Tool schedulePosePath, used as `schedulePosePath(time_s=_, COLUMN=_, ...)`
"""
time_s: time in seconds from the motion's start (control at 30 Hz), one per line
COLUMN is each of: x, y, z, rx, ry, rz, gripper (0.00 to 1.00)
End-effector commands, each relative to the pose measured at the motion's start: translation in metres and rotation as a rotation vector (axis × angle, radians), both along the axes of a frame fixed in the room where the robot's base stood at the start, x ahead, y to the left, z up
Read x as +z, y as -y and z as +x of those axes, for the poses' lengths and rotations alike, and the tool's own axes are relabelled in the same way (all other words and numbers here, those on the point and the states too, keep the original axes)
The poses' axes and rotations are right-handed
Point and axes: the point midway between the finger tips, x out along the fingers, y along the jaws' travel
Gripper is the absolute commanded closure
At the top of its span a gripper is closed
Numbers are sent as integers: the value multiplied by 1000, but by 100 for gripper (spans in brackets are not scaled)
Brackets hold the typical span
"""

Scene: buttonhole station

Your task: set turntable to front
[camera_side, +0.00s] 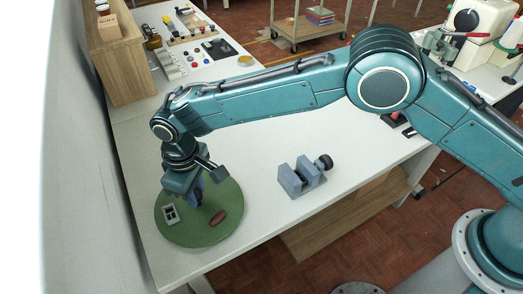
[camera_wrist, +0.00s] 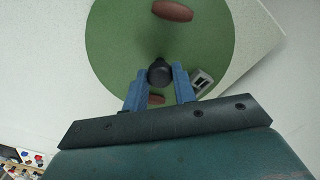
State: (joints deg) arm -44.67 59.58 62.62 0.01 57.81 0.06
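The turntable is a round green disc (camera_side: 190,236) at the left end of the white table; it also fills the upper middle of the wrist view (camera_wrist: 115,40). It carries a dark brown oval piece (camera_side: 218,218) and a grey block with two openings (camera_side: 171,213). A second brown piece (camera_wrist: 156,99) shows partly between my fingers in the wrist view. My gripper (camera_wrist: 160,70) points down over the disc's middle. Its blue fingers stand on either side of a round black knob (camera_wrist: 160,74). No clear gap shows, but I cannot tell whether they press on it.
A grey vise-like fixture (camera_side: 304,178) with a black knob stands right of the disc. A wooden box (camera_side: 122,62) is at the back left, with small parts and a black tray (camera_side: 219,49) nearby. The table between disc and fixture is clear.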

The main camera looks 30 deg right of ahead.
Motion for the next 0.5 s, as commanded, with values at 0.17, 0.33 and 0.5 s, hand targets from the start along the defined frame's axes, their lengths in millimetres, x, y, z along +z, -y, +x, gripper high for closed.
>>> schedulePosePath(time_s=0.17, x=0, y=0, z=0, rx=1, ry=0, rz=0, gripper=100)
schedulePosePath(time_s=0.33, x=1, y=0, z=0, rx=9, ry=0, rz=0, gripper=100)
schedulePosePath(time_s=0.5, x=1, y=0, z=0, rx=31, ry=0, rz=0, gripper=100)
